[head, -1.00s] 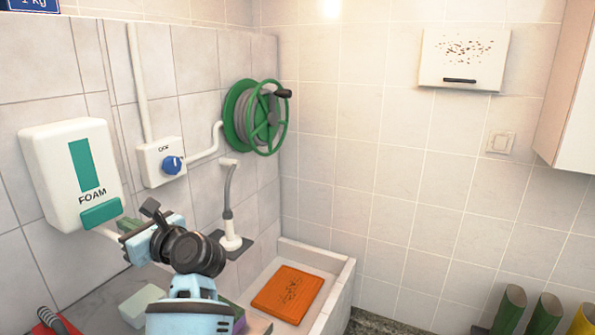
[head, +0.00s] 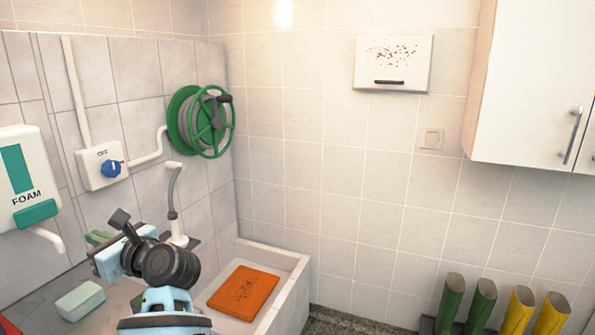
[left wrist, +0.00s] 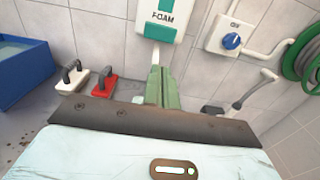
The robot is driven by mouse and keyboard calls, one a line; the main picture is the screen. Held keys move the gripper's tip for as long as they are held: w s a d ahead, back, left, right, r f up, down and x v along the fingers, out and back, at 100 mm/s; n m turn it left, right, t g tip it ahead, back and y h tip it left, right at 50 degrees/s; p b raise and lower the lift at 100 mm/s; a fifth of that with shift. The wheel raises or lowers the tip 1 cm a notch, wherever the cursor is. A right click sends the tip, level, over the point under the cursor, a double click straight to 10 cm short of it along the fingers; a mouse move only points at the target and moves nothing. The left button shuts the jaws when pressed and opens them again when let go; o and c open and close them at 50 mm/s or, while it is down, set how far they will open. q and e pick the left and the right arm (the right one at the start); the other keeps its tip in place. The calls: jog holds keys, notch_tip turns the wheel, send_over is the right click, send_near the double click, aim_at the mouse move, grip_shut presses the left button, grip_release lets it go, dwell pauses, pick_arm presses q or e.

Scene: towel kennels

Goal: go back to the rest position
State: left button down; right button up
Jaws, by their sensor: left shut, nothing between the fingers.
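My left gripper (head: 98,238) is in the lower left of the head view, at the end of my pale blue arm with its black joint. It is above the grey counter, below and to the right of the foam dispenser (head: 28,178). In the left wrist view its green fingers (left wrist: 162,82) are together with nothing between them, and the dispenser's spout shows just beyond them. My right gripper is not in view.
A pale green block (head: 80,300) lies on the counter. An orange mat (head: 244,292) lies in the walled basin (head: 299,285). A hose reel (head: 205,122) hangs above. The left wrist view shows two handled brushes (left wrist: 104,92) and a blue tub (left wrist: 25,85).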

pick_arm(q)
jog(key=s+d+f+n+t+h, duration=0.4)
jog(key=s+d+f+n+h, duration=0.1)
jog(key=f+n, duration=0.5)
jog(key=s+d+f+n+t+h+p, duration=0.1)
jog(key=s+d+f+n+t+h, duration=0.45)
jog(key=n, duration=0.65)
jog(key=s+d+f+n+t+h, duration=0.35)
jog(key=f+n+h, duration=0.25)
jog(key=f+n, duration=0.45)
jog(key=s+d+f+m+g+h, duration=0.1)
jog(key=s+d+f+m+g, duration=0.1)
jog(key=s+f+m+g, duration=0.3)
jog(key=s+d+f+m+g+h, duration=0.1)
jog(key=s+f+m+g, duration=0.5)
jog(key=s+f, duration=0.7)
jog(key=s+m, duration=0.1)
jog(key=s, duration=0.6)
jog(key=shift+s+d+p, duration=0.2)
jog(key=shift+d+p, duration=0.15)
jog(key=shift+p, duration=0.05)
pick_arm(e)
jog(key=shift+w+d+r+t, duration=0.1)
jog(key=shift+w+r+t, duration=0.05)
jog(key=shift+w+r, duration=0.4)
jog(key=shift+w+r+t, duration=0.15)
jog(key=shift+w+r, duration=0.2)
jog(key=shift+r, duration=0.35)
